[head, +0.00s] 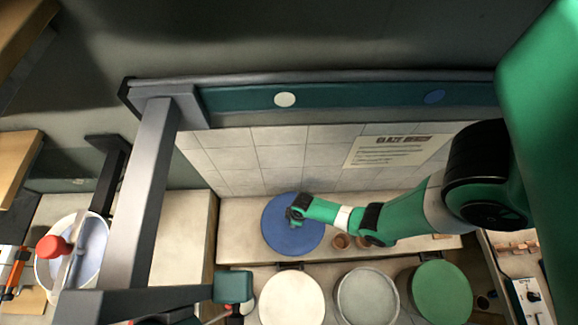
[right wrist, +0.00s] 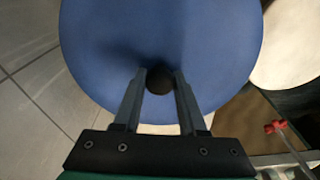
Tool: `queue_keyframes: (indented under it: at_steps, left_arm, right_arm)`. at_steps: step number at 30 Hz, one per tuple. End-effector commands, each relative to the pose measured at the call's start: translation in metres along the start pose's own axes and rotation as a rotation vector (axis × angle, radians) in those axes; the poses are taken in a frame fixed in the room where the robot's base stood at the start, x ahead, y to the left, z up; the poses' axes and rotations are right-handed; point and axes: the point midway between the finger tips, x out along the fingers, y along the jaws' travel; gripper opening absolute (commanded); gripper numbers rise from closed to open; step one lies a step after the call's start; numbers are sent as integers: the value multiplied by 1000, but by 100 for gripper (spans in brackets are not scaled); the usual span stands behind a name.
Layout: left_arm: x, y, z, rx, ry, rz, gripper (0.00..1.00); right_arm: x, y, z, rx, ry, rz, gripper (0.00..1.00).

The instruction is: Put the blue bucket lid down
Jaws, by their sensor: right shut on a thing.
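The blue bucket lid (head: 290,238) is a round flat disc with a dark knob (right wrist: 160,80) at its middle. My right gripper (head: 296,213) is shut on that knob; the right wrist view shows its two fingertips (right wrist: 160,78) on either side of it. In the head view the lid overlaps the pale shelf (head: 400,248) along the tiled wall. I cannot tell whether it touches the shelf or hangs just above it. The lid fills most of the right wrist view and hides what is under it. My left gripper is not in view.
A white bucket (head: 292,298), an open bucket with pale contents (head: 367,297) and a green-topped bucket (head: 442,293) stand in front of the shelf. Small brown pots (head: 341,241) sit right of the lid. Another bucket (head: 92,245) stands far left.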

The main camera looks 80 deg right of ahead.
Motion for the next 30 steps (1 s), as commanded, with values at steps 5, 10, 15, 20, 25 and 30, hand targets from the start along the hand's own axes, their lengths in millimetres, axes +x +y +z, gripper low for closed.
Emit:
queue_keyframes:
  at_steps: [5, 10, 15, 20, 25, 30]
  left_arm:
    - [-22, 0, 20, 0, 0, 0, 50]
    - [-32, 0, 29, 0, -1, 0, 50]
    - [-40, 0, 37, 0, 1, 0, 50]
    - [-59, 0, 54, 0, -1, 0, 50]
    - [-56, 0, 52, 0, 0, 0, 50]
    - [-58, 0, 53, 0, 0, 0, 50]
  right_arm:
    - [30, 0, 3, 1, 0, 0, 0]
    - [42, 0, 5, 1, 1, 0, 0]
    - [54, 0, 6, 1, 0, 0, 0]
    - [82, 0, 10, 1, -1, 0, 0]
    - [79, 0, 9, 1, 0, 0, 0]
    - [82, 0, 10, 1, 0, 0, 0]
